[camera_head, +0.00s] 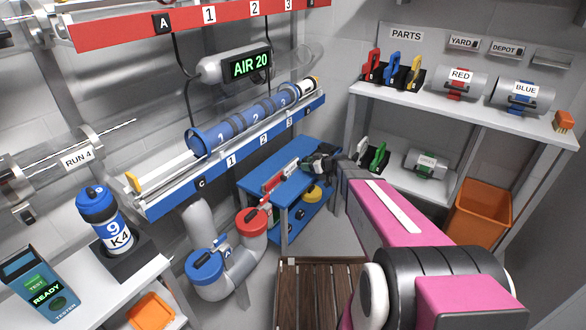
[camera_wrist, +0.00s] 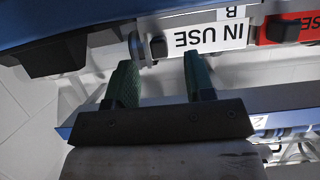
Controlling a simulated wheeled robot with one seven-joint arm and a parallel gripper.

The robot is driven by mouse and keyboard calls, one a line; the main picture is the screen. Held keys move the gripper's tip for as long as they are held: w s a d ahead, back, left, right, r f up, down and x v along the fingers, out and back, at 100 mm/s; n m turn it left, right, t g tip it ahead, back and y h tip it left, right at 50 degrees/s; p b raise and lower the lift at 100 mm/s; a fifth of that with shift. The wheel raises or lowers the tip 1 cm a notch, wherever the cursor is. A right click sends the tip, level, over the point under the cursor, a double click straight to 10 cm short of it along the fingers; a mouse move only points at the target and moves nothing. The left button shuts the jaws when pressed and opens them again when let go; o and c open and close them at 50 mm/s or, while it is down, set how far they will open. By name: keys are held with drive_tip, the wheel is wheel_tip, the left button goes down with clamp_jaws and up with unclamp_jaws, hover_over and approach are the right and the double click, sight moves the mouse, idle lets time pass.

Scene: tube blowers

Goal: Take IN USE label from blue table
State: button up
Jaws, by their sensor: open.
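The blue table (camera_head: 258,163) stands in the middle of the head view. On it lie a red label and a white part (camera_head: 280,175), too small to read there. In the wrist view a white IN USE label marked B (camera_wrist: 205,33) shows upside down at the top. A red label (camera_wrist: 292,28), also with upside-down lettering, sits just right of it. My gripper (camera_wrist: 160,68) is open and empty, its green fingertips near the white label's lower left edge in the picture. I cannot tell whether they touch it. In the head view my gripper (camera_head: 320,160) is over the table's right side.
A blue rail with tubes (camera_head: 250,120) runs above and left of the table. Pipes with blue (camera_head: 205,265) and red (camera_head: 250,220) caps stand in front. A parts shelf (camera_head: 440,100) and an orange bin (camera_head: 480,212) are at right. A wooden pallet (camera_head: 318,290) lies below.

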sight(294, 169)
drive_tip(key=x, duration=0.3)
clamp_jaws()
drive_tip(key=shift+r, duration=0.15)
